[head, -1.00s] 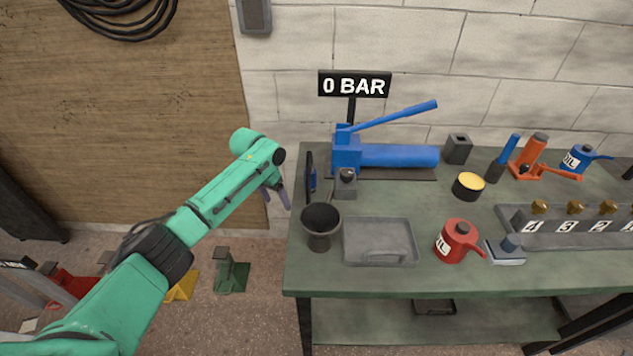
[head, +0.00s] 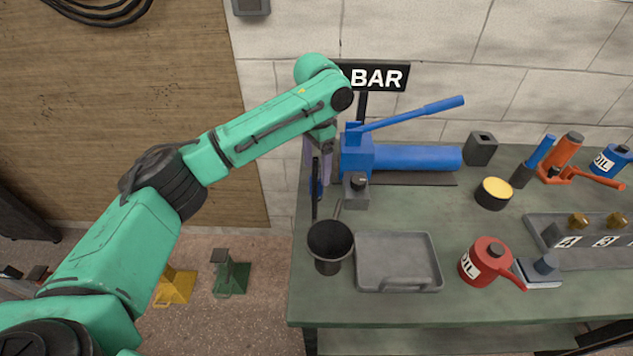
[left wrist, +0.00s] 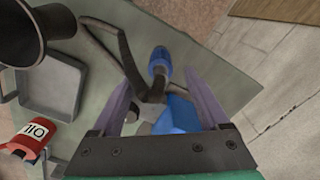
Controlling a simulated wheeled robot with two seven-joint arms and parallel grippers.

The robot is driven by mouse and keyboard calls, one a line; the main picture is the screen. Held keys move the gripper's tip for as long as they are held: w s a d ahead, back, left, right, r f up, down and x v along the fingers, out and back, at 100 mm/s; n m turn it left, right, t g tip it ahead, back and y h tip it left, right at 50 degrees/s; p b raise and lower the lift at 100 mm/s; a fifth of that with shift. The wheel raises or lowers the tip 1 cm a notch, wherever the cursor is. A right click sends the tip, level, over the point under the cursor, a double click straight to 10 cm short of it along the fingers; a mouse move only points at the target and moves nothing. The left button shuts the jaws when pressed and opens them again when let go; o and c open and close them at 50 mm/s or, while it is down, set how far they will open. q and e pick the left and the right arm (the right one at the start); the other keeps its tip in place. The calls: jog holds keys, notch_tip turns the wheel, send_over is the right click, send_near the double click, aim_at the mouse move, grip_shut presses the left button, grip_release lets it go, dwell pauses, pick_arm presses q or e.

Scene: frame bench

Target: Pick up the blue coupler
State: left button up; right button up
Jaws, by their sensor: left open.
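The blue coupler (head: 317,188) is a small blue piece at the left end of the bench, beside the pump and partly hidden by a dark upright strip and my fingers. In the left wrist view the blue coupler (left wrist: 160,62) shows just beyond and between my fingertips, with a dark hose or strip near it. My left gripper (head: 318,172) points down over it, open; in the left wrist view its two purple fingers (left wrist: 160,82) stand apart with nothing gripped. My right gripper is not in view.
The blue pump (head: 415,157) with its raised lever stands just right of the gripper. A dark funnel cup (head: 328,262), a grey tray (head: 397,246) and a red oil can (head: 486,260) are nearer the front. The "BAR" sign (head: 378,78) stands behind, partly covered by my arm.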

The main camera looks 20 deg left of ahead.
aim_at(316, 177)
pick_arm(q)
notch_tip(316, 177, down, 5)
jog(key=shift+a+r+p, duration=0.1)
jog(key=shift+r+p, duration=0.1)
jog(key=shift+p, duration=0.1)
jog(key=shift+s+f, duration=0.1)
jog(key=shift+f, duration=0.4)
grip_shut()
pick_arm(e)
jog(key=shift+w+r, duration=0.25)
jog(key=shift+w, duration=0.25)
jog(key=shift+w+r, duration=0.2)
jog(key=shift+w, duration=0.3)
